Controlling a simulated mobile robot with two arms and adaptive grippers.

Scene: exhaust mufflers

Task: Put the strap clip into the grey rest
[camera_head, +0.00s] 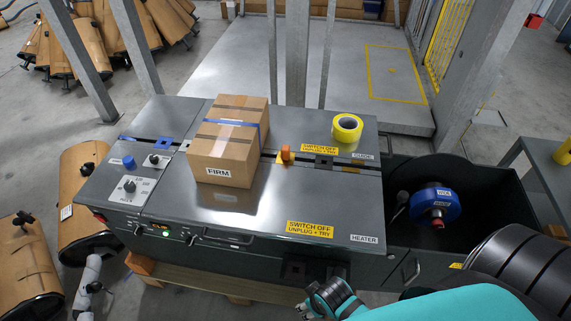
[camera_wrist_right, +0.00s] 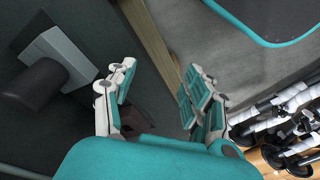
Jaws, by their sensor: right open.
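A small orange piece (camera_head: 286,153) stands on a yellow plate by the slot in the machine top, right of the carton; I cannot tell whether it is the strap clip. A small dark grey block (camera_head: 323,161) sits just right of it and may be the grey rest. My right gripper (camera_head: 318,300) is low in front of the machine's front face, well below the top. The right wrist view shows its fingers (camera_wrist_right: 157,72) spread apart with nothing between them.
A carton (camera_head: 228,140) with a blue strap stands on the machine top (camera_head: 265,205). A yellow tape roll (camera_head: 347,128) lies at the back right. A dark bin with a blue reel (camera_head: 435,205) is on the right. The front right of the top is clear.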

